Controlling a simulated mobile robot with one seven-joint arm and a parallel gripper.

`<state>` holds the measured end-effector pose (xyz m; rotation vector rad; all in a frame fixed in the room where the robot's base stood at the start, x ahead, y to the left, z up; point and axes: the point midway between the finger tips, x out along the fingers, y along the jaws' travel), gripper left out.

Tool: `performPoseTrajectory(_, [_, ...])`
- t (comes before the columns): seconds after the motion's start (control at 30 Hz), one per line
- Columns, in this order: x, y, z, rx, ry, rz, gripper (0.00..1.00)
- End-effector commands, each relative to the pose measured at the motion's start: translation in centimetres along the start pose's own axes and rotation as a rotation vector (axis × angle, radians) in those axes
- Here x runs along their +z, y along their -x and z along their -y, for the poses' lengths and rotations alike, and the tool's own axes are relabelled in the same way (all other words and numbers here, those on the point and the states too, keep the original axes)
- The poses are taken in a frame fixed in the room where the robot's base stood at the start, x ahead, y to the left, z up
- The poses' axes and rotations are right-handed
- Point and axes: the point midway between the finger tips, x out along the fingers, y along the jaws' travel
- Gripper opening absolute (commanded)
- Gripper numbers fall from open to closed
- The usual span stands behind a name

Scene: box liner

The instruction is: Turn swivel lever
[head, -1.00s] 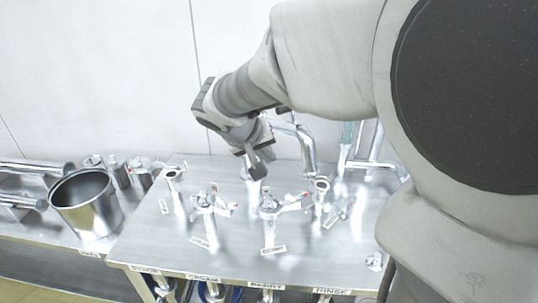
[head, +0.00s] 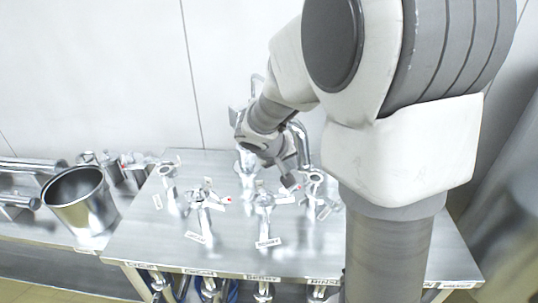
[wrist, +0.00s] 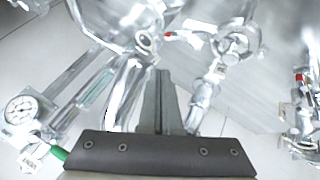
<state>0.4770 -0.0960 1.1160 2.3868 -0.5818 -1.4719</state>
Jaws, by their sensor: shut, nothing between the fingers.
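Several chrome valve fittings stand on a steel table. A middle fitting (head: 263,208) has a lever with a red tip (head: 290,186) pointing right; my gripper (head: 290,180) is right by that tip, shut and empty. Whether it touches the lever cannot be told. In the wrist view, my shut fingers (wrist: 160,82) point toward a chrome fitting (wrist: 235,43), with a red-tipped lever (wrist: 176,37) just beyond them. A left fitting (head: 200,205) also has a red-tipped lever. Which lever is the swivel lever is not clear.
The steel table (head: 150,245) has labels along its front edge. A steel pot (head: 78,205) stands on a lower surface to the left. Chrome pipes (head: 301,145) rise behind the fittings. A round gauge (wrist: 20,110) shows in the wrist view. My arm covers the table's right part.

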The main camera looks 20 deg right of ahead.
Motion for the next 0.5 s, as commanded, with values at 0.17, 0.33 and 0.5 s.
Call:
performPoseTrajectory(0.17, [0.00, -0.26, -0.53, 0.000, -0.001, 0.000, 0.00])
performPoseTrajectory(0.33, [0.00, -0.27, -0.51, 0.000, 0.000, 0.000, 0.00])
performPoseTrajectory(0.5, [-0.02, -0.50, -0.84, -0.004, 0.005, -0.002, 0.00])
